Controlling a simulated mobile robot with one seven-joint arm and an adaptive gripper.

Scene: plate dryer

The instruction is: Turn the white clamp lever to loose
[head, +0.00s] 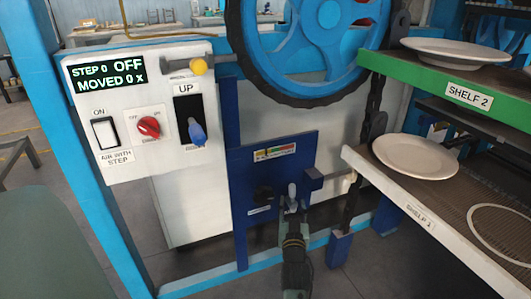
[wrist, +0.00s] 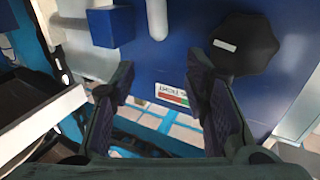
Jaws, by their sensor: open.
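The white clamp lever (head: 292,190) stands roughly upright on the blue clamp panel (head: 243,165), right of a dark knob. In the wrist view the lever (wrist: 157,18) shows at the top centre, its rounded end towards my gripper. My gripper (head: 293,205) is at the lever's lower part in the head view. In the wrist view my gripper (wrist: 160,68) is open with nothing between its fingers. The lever lies just beyond the fingertips, in line with the gap; I cannot tell whether they touch.
The dark knob (wrist: 243,43) is close to one finger. A blue block (head: 313,180) sits right of the lever. Shelf 1 (head: 430,222) and shelf 2 (head: 440,85) stand to the right with plates. A switch box (head: 150,85) is at upper left.

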